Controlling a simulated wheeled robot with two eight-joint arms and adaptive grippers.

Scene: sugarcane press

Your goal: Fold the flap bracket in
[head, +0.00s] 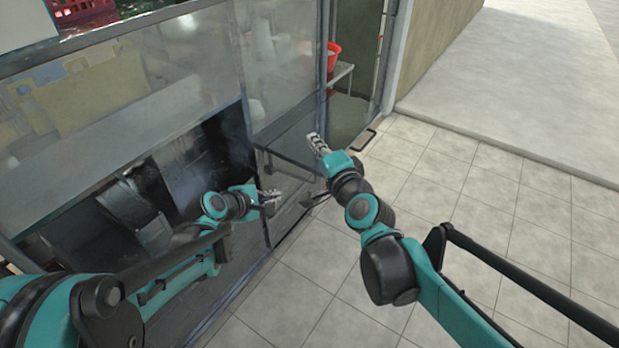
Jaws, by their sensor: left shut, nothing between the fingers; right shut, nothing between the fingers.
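A thin dark bar (285,160), which looks like the flap bracket, sticks out from the metal front of the press stand. Its outer end passes behind my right arm, so its full length is hidden. My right gripper (317,144) is shut and empty, just above and right of the bar. My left gripper (271,197) is shut and empty, below the bar in front of the stand's lower panel. I cannot tell whether either gripper touches the bar.
The glass-sided stand (130,85) fills the left, with a dark opening (185,170) in its front. A black loop handle (368,141) stands out beyond my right gripper. A red bucket (333,55) is behind the glass. The tiled floor (500,220) at right is clear.

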